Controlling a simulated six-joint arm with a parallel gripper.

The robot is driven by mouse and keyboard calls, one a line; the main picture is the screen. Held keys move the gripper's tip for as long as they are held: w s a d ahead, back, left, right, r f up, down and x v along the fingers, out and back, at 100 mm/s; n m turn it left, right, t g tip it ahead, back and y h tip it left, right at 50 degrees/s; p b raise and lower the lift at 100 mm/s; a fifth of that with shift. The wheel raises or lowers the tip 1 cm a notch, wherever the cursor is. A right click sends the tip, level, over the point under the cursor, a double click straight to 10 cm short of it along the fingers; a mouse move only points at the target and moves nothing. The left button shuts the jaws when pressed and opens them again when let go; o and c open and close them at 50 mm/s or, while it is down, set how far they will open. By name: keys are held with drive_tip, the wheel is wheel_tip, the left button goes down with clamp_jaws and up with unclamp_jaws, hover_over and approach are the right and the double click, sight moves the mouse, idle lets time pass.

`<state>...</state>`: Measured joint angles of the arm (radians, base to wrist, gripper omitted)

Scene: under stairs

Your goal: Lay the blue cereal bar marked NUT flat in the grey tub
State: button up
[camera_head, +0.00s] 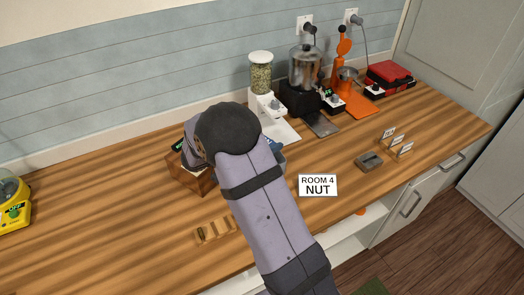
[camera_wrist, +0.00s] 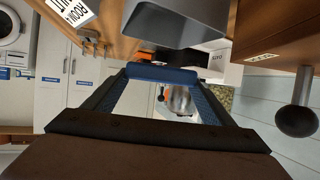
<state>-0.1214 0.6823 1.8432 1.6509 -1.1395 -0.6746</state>
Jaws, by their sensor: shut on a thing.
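My gripper (camera_wrist: 155,95) is shut on a blue bar (camera_wrist: 162,73), which spans crosswise between its two fingertips in the wrist view. No lettering is readable on the bar. A grey, smooth-walled object (camera_wrist: 172,28), which looks like the grey tub, is just beyond the bar at the top of the wrist view. I cannot tell whether they touch. In the head view my arm hides the gripper and most of what is around it; only a small blue-grey patch shows beside the arm. A white sign (camera_head: 318,186) reads "ROOM 4 NUT".
A wooden box (camera_head: 190,178) stands left of my arm, and a slotted wooden rack (camera_head: 214,231) lies in front. A grey block (camera_head: 369,161) and small card holders (camera_head: 396,143) are at right. A jar dispenser (camera_head: 261,78) and blender (camera_head: 304,68) stand behind. The left counter is mostly clear.

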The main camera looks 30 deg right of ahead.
drive_tip(key=shift+f+p, duration=0.55)
drive_tip(key=shift+f, duration=2)
drive_tip(key=shift+f, duration=0.45)
